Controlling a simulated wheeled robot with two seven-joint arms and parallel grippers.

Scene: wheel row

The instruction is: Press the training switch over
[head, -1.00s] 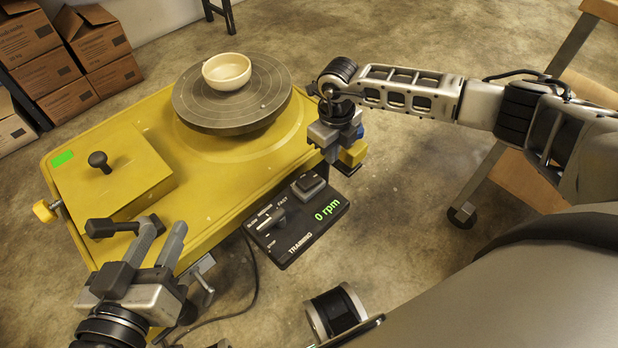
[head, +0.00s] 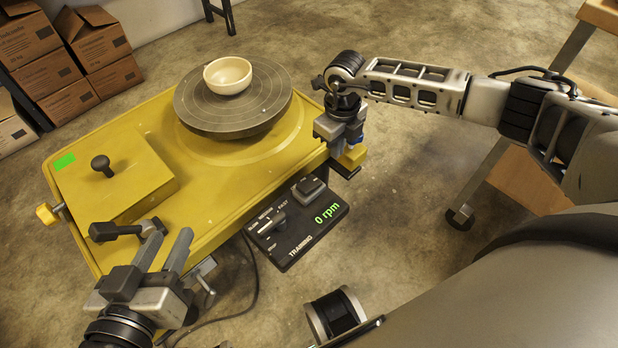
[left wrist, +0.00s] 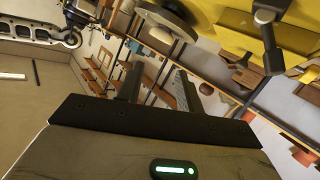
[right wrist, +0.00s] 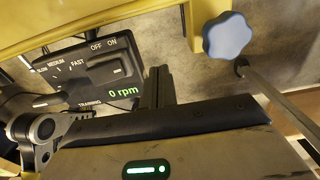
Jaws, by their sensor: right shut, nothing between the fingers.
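The control panel marked TRAINING (head: 292,240) is black and sits at the near edge of the yellow table. It carries a raised rocker switch (head: 309,187), which the right wrist view shows (right wrist: 108,68) below the OFF and ON marks. A lever (head: 272,224) lies beside the SLOW, MEDIUM and FAST marks, and the display reads 0 rpm. My right gripper (head: 335,149) is shut and empty, right of the rocker switch and apart from it; its fingers show in the right wrist view (right wrist: 160,85). My left gripper (head: 168,236) is open and empty near the table's left front corner.
A grey wheel (head: 210,115) bearing a cream bowl (head: 228,75) stands on the yellow table (head: 215,215). A black handle (head: 115,231) is close to my left gripper. A blue knob (right wrist: 228,35) is right of my right fingers. Cardboard boxes (head: 95,45) stand far left.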

